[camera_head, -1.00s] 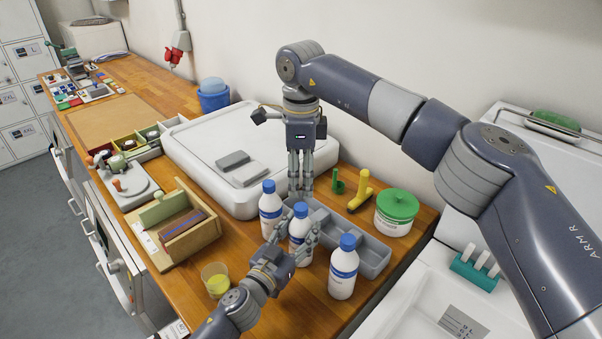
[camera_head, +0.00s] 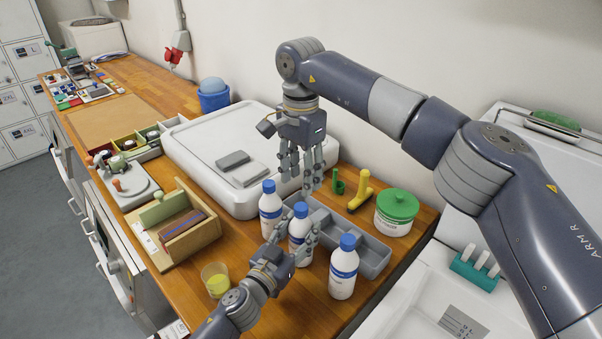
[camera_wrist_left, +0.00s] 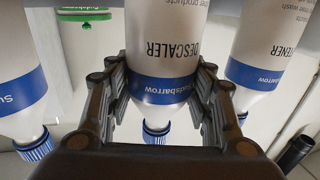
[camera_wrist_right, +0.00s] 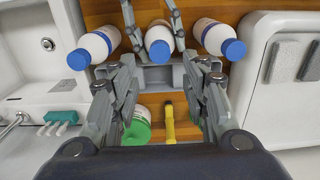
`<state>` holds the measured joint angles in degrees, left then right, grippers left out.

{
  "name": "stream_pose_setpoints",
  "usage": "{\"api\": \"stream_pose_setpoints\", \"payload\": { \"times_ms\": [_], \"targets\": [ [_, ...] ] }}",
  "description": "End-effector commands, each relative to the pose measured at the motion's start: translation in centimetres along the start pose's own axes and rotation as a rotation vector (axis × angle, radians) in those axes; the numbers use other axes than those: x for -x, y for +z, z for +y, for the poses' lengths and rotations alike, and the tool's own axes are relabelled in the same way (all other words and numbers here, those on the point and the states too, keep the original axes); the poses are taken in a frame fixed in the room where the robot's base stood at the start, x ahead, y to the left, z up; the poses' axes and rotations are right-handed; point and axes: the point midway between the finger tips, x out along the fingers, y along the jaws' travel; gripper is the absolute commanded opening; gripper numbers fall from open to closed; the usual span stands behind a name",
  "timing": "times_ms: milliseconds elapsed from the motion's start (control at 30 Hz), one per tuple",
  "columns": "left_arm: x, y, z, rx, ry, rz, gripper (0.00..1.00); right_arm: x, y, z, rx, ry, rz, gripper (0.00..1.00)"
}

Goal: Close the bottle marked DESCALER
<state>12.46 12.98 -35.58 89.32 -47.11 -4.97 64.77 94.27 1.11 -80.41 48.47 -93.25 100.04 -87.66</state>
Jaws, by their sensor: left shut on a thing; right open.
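The bottle marked DESCALER (camera_wrist_left: 175,50) is white with a blue band, and my left gripper (camera_wrist_left: 165,95) is shut around its body. In the head view this bottle (camera_head: 300,227) stands upright in the middle of three similar bottles, with my left gripper (camera_head: 292,243) on it from the front. Its blue cap (camera_wrist_right: 159,51) sits on the neck; I cannot tell how tight it is. My right gripper (camera_head: 311,183) is open and empty, above and behind the bottle. In the right wrist view its fingers (camera_wrist_right: 158,78) are spread, with the cap beyond them.
Similar bottles stand left (camera_head: 270,208) and right (camera_head: 343,270) of it, close to my left fingers. Behind are a grey divided tray (camera_head: 374,252), a green-lidded tub (camera_head: 396,208) and a yellow object (camera_head: 361,193). A yellow-filled cup (camera_head: 216,281) stands at front left.

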Motion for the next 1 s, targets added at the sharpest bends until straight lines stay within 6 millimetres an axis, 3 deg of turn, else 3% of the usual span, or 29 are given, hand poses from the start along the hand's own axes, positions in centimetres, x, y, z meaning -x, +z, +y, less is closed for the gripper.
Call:
{"api": "stream_pose_setpoints", "payload": {
  "times_ms": [533,967,1000],
  "targets": [
    [0.0,0.2,0.0,0.0,0.0,-0.003,0.0,-7.0,0.0,0.1,-0.002,0.001,-0.001,0.42],
    [0.0,0.2,0.0,0.0,0.0,-0.003,0.0,-8.0,0.0,0.0,-0.003,0.0,0.0,0.42],
    [0.0,0.2,0.0,0.0,0.0,-0.003,0.0,-8.0,0.0,0.0,-0.003,0.0,0.0,0.38]
  ]
}}
